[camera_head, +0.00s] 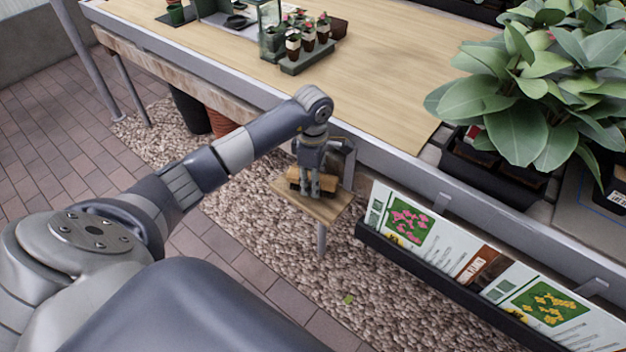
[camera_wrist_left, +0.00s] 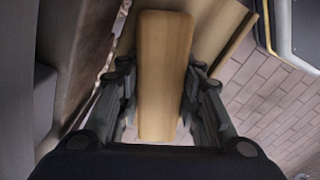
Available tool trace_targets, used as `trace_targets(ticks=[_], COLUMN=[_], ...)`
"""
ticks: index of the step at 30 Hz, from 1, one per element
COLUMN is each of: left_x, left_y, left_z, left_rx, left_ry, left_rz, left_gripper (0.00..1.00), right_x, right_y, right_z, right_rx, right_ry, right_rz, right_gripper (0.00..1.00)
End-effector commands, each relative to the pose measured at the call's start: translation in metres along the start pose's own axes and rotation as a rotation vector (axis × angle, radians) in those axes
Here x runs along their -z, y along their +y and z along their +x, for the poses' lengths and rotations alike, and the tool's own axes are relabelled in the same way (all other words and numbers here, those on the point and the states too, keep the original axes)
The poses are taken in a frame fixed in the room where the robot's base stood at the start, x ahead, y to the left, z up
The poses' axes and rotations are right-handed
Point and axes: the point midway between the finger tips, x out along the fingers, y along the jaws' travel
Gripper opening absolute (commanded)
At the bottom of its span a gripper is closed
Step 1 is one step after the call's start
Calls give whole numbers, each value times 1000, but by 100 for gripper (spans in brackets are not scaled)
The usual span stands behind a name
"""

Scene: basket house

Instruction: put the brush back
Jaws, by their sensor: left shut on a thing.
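The brush shows as a plain wooden block (camera_wrist_left: 163,60) between the fingers of my left gripper (camera_wrist_left: 160,88) in the left wrist view; its bristles are not visible. In the head view, my left gripper (camera_head: 311,190) points down over a small wooden shelf (camera_head: 325,211) in front of the table. It is shut on the brush (camera_head: 297,176), which is partly hidden by the fingers. I cannot tell whether the brush touches the shelf. My right gripper is not in view.
A long wooden table (camera_head: 385,85) stands behind the shelf. A tray of small potted plants (camera_head: 308,57) and a large leafy plant (camera_head: 540,90) stand on it. A rack of printed packets (camera_head: 480,270) is right of the shelf. Pebbles lie below.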

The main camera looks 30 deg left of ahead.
Motion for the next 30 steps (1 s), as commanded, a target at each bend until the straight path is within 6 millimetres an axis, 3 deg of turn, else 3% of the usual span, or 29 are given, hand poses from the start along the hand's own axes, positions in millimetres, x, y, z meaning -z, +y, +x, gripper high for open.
trace_targets(ticks=[8, 9, 12, 26, 30], left_x=[0, 0, 0, 0, 1], left_y=[0, 0, 0, 0, 2], left_z=[1, 2, 1, -2, -32], left_rx=[-2, -1, -1, 0, -6], left_ry=[0, 0, 0, -1, 1], left_rz=[0, -1, -1, 0, 1], left_gripper=[11, 36, 54, 54, 54], right_x=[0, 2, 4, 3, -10], right_y=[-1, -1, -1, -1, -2], right_z=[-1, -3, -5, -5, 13], right_rx=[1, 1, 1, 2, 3], right_ry=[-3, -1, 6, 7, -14], right_rz=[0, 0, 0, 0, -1], right_gripper=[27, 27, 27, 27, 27])
